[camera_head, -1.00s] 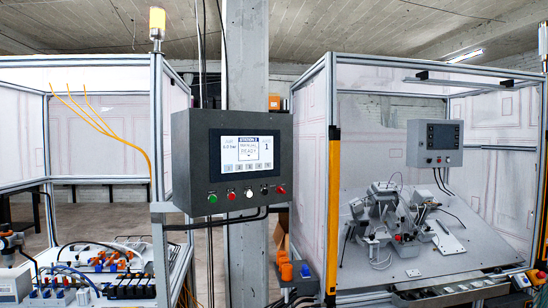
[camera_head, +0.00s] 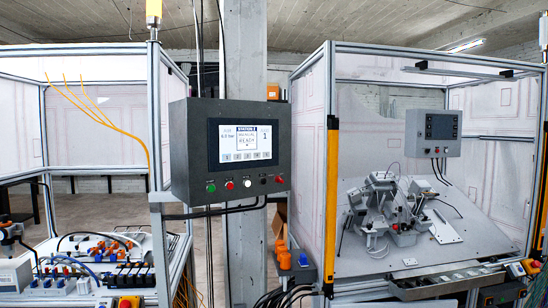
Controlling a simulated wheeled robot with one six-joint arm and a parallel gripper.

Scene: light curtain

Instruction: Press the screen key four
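A row of small screen keys runs along the screen's bottom edge. Key four (camera_head: 256,156) looks to be the second from the right, though its digit is too small to read surely. Nothing covers the screen. My gripper is not in view.
Below the screen are green (camera_head: 211,188), red (camera_head: 229,185), white (camera_head: 247,182) and further buttons. A framed cell with a yellow post (camera_head: 332,200) and a fixture plate (camera_head: 460,240) stands right. A bench with valves and hoses (camera_head: 95,250) stands left.

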